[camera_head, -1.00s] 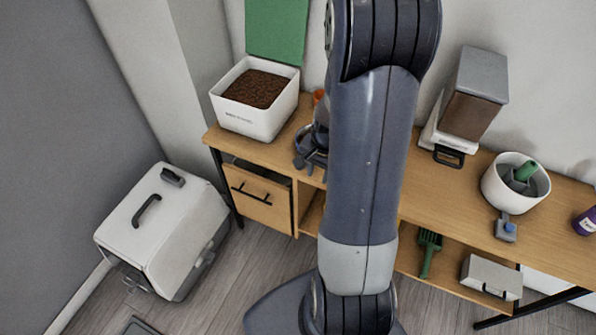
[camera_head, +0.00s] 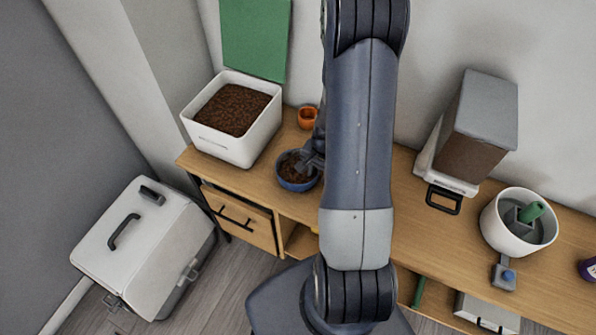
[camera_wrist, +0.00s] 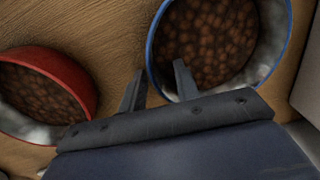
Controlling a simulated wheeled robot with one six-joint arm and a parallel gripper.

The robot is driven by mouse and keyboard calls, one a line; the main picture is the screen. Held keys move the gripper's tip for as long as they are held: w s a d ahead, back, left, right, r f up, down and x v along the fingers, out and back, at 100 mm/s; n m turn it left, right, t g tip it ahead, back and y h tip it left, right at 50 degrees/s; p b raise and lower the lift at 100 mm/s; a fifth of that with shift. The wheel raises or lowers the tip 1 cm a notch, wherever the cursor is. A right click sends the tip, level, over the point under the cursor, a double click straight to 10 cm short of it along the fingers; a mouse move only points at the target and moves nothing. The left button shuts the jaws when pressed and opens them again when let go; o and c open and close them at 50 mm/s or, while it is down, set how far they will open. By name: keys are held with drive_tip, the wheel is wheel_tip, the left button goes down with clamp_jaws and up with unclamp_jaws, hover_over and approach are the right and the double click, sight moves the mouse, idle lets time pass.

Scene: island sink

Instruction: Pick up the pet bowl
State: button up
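A blue-rimmed pet bowl (camera_head: 287,183) with brown kibble stands on the wooden bench, right of the white food bin. In the wrist view the blue bowl (camera_wrist: 150,44) is at upper right. A red bowl (camera_wrist: 84,78) of kibble is at the left there; I cannot make it out in the head view. My gripper (camera_wrist: 158,84) is open, with its fingers apart. One finger appears over the inside of the blue bowl and the other outside its near-left rim. Whether they touch it I cannot tell. In the head view my gripper (camera_head: 308,160) is partly hidden by my arm.
The white bin (camera_head: 226,145) of kibble is left of the bowl, and an orange cup (camera_head: 307,117) is behind it. A food dispenser (camera_head: 478,125) and a white pot (camera_head: 505,238) stand further right. A white lidded box (camera_head: 130,245) is on the floor at left.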

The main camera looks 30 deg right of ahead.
drive_tip(key=shift+c, duration=0.5)
clamp_jaws()
drive_tip(key=shift+r, duration=0.1)
wheel_tip(320, 180, up, 10)
drive_tip(key=shift+f, duration=0.1)
idle(0.5)
